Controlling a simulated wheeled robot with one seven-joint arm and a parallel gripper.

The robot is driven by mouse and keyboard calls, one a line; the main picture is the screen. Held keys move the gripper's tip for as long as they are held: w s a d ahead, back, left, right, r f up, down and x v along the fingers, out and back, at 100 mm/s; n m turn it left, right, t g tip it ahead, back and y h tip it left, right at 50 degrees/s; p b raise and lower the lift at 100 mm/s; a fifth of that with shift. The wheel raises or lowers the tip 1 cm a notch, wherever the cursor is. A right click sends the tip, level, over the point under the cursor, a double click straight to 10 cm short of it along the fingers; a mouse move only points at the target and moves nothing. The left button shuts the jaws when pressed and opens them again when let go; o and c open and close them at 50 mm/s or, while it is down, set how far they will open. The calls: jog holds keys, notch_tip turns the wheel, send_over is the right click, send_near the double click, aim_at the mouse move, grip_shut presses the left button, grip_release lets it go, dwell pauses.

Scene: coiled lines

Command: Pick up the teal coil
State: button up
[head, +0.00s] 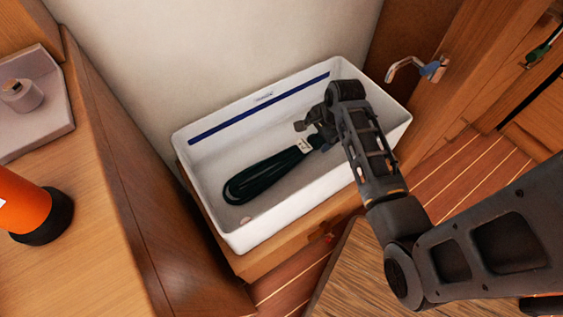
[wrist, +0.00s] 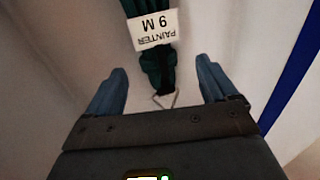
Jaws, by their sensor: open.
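The teal coil (head: 262,176) is a long, dark teal looped bundle lying on the floor of a white bin (head: 232,238) in the head view. In the wrist view, the end of the teal coil (wrist: 158,68) carries a white tag (wrist: 153,30) reading "PAINTER 9 M", with a small metal ring or clip below it. My gripper (head: 308,134) reaches into the bin near the tagged end. In the wrist view my gripper (wrist: 164,90) is open, with one blue-grey finger on each side of the coil's end and gaps visible. Whether the fingertips are level with the coil is unclear.
The bin has raised walls and a blue stripe inside its back wall. An orange cylinder (head: 24,208) stands on the wooden counter at left. A metal hook-shaped fitting (head: 408,66) sits beyond the bin's right end.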

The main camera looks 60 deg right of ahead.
aim_at(315, 140)
jog(key=b+x, duration=0.1)
jog(key=x, duration=0.3)
jog(key=shift+s+f, duration=0.15)
jog(key=shift+f, duration=0.05)
jog(key=c, duration=1.5)
